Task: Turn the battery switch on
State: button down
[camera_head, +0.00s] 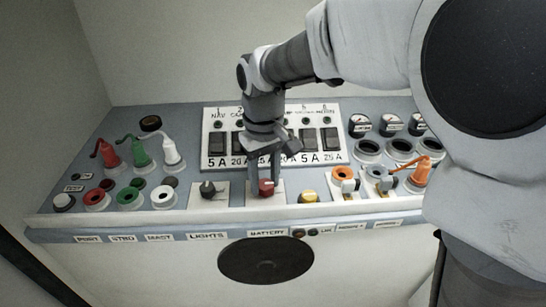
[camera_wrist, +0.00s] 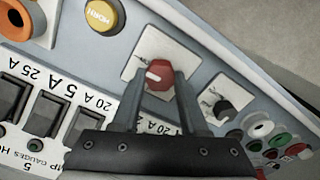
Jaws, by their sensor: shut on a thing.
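The battery switch is a red knob (camera_head: 266,188) on a white square plate, above the BATTERY label (camera_head: 267,232) on the front edge of the panel. It also shows in the wrist view as a red knob (camera_wrist: 159,75) with a pale pointer mark. My gripper (camera_head: 264,180) reaches down from above and is shut on the red knob. In the wrist view my gripper's two fingers (camera_wrist: 158,88) lie on either side of the knob. The fingers hide part of the knob's sides and plate.
A black LIGHTS knob (camera_head: 208,188) is left of the battery switch and a yellow HORN button (camera_head: 309,196) right of it. A breaker panel (camera_head: 212,163) with several rocker switches stands behind. Coloured sockets and plugs (camera_head: 110,155) fill the left; more sockets lie right.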

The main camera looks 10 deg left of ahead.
aim_at(266, 184)
jog(key=shift+m, duration=0.5)
jog(key=shift+c, duration=2.2)
grip_release()
notch_tip(266, 184, up, 18)
jog(key=p, duration=0.1)
jog(key=shift+f, duration=0.25)
jog(key=shift+d, duration=0.1)
jog(key=s+d+m+t, duration=0.3)
jog(key=s+d, duration=0.2)
jog(key=d, duration=0.8)
jog(key=s+d+f+m+t, duration=0.2)
jog(key=s+d+f+m, duration=0.2)
jog(key=s+d+f, duration=0.4)
jog(key=shift+s+d+f+t, duration=0.3)
jog(key=shift+s+d, duration=0.15)
jog(key=shift+d, duration=0.65)
